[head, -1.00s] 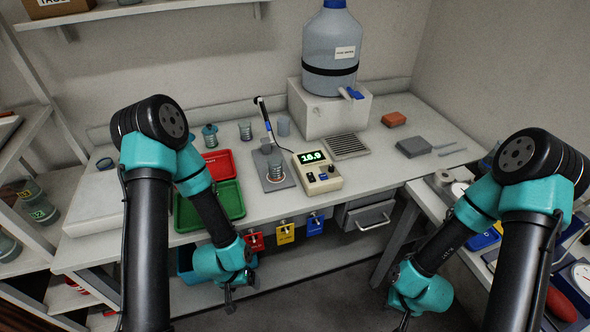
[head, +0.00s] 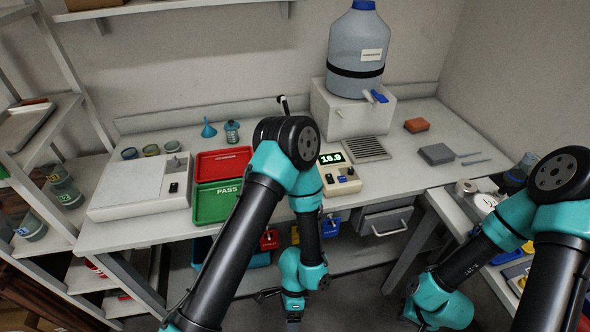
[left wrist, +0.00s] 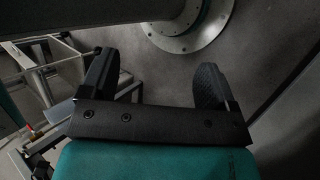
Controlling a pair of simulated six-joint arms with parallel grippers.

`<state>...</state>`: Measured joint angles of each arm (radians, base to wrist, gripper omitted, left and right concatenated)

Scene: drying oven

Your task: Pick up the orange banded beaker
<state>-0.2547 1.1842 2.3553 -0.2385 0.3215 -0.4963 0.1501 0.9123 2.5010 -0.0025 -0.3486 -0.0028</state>
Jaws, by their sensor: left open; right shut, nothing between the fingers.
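Three small glass beakers stand in a row at the back left of the bench: a left one (head: 130,153), a middle one (head: 151,150) with a yellowish band, and a right one (head: 172,147). They are too small to tell for sure which band is orange. My left gripper shows in the left wrist view (left wrist: 154,82), open and empty, over the floor. In the head view it hangs low in front of the bench, well away from the beakers. My right gripper (head: 424,325) is shut and empty at the bottom edge, partly cut off.
A white device (head: 140,190) stands in front of the beakers. Red (head: 224,162) and green (head: 215,205) trays lie right of it. A scale display (head: 332,158) and large water jug (head: 357,55) stand farther right. Shelf jars (head: 65,190) stand left. My left arm hides mid-bench.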

